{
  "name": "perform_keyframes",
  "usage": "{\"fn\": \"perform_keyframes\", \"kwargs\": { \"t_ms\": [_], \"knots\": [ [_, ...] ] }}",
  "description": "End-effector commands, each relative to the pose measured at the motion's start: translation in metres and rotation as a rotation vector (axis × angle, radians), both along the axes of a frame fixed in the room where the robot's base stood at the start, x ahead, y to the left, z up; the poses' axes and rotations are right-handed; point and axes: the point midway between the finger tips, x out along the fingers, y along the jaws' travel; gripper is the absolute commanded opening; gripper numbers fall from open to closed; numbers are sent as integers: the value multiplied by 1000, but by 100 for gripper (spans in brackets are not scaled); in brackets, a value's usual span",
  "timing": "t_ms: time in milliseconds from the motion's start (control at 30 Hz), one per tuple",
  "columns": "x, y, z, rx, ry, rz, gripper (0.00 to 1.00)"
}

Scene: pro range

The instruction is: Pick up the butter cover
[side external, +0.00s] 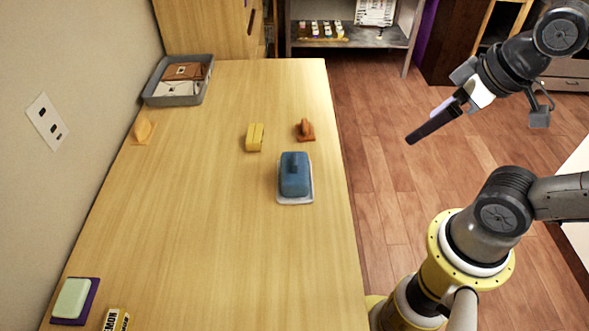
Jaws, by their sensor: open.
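My gripper (412,140) is in the air beyond the table's right edge, over the floor in the picture, to the right of and apart from the cover. It points down and left. Its fingers show as one dark shape from the side, with nothing seen between them.
A yellow block (254,138) and an orange-brown object (305,130) stand behind the cover. A grey tray (154,101) holds items at the back left. A green and purple item (75,300) lies at the front left. The table's middle (200,220) is clear.

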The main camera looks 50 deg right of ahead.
Motion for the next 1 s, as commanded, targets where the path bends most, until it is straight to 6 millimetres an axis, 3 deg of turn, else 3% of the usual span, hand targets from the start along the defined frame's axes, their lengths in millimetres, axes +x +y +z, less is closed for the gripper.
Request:
{"fn": "perform_keyframes", "kwargs": {
  "t_ms": [167,367,467,633,833,1000],
  "knots": [
    [-8,15,2,75,47,5,98],
    [-2,63,-1,339,265,-30,98],
    [13,84,-5,512,422,-96,98],
    [59,105,-14,847,662,-255,98],
    [133,91,-43,1283,849,-501,98],
    [184,46,-92,1647,913,-746,98]
  ]
}}
